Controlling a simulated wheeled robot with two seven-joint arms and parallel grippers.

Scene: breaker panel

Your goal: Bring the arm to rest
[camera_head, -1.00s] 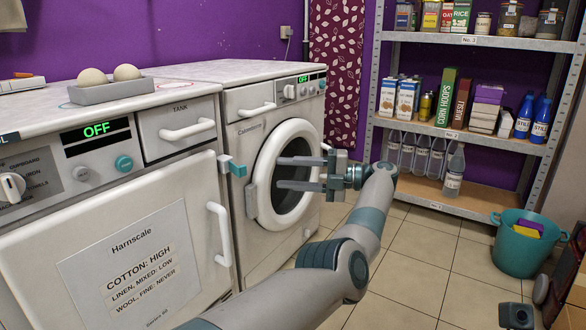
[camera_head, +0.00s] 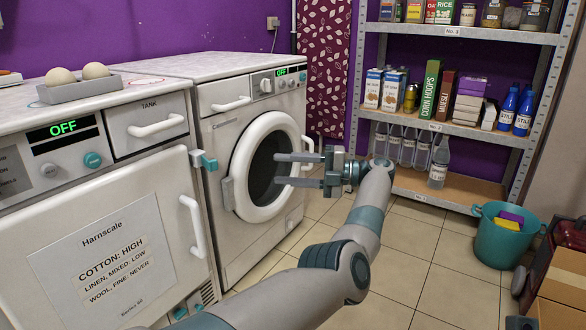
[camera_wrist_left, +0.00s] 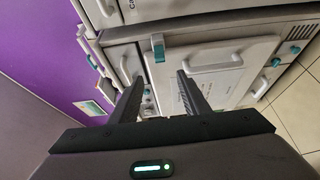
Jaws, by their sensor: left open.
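My left arm (camera_head: 350,225) reaches in from the bottom, bent at a grey and teal elbow. Its left gripper (camera_head: 278,169) is open and empty, with its two fingers apart and pointing left. In the head view the fingers overlap the round dark door (camera_head: 262,185) of the white washing machine; I cannot tell the exact gap. In the left wrist view the two dark fingers (camera_wrist_left: 158,78) stand apart with nothing between them, and white appliance fronts show beyond. My right gripper is not seen.
The Harnscale appliance (camera_head: 120,230), with a white handle and a teal latch (camera_head: 205,161), stands at left. A metal shelf (camera_head: 450,130) with groceries and bottles stands at the back right. A teal bucket (camera_head: 497,245) sits on the floor. Tiled floor (camera_head: 420,265) is open between.

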